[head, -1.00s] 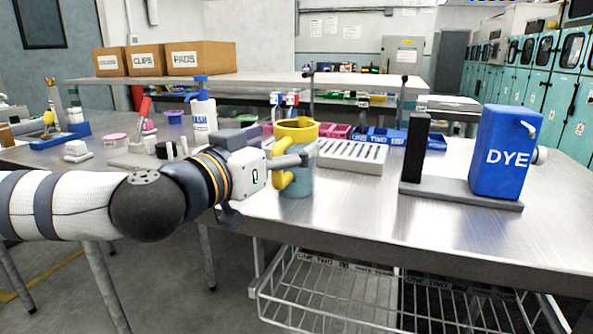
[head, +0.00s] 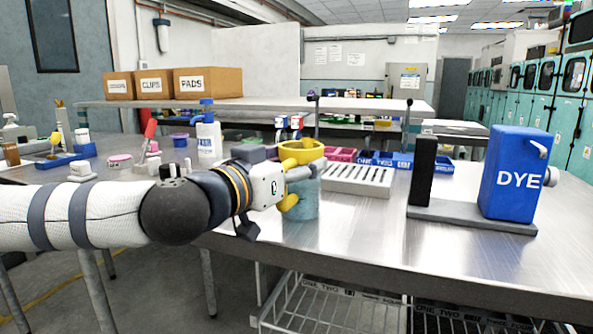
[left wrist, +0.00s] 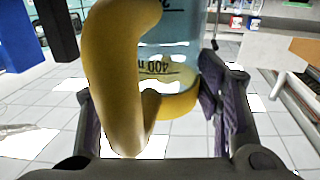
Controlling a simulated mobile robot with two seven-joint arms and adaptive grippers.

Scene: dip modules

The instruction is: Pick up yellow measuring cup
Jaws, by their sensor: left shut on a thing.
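The yellow measuring cup (head: 304,206) has a see-through blue-grey body with a yellow rim and yellow handle. It stands upright at the front part of the steel table (head: 350,238); I cannot tell whether its base touches the top. My left gripper (head: 296,176) is at its handle side, shut on the cup. In the left wrist view the yellow handle (left wrist: 118,70) fills the space between the fingers, and the marked body (left wrist: 170,50) shows upside down behind it. The finger contact is partly hidden. My right gripper is not in view.
Behind the cup lies a white slotted rack (head: 360,180). Blue bins (head: 400,160) stand beyond it. A blue DYE container (head: 515,175) on a grey stand is at the right. A white wash bottle (head: 208,138) stands back left. The table between cup and DYE stand is clear.

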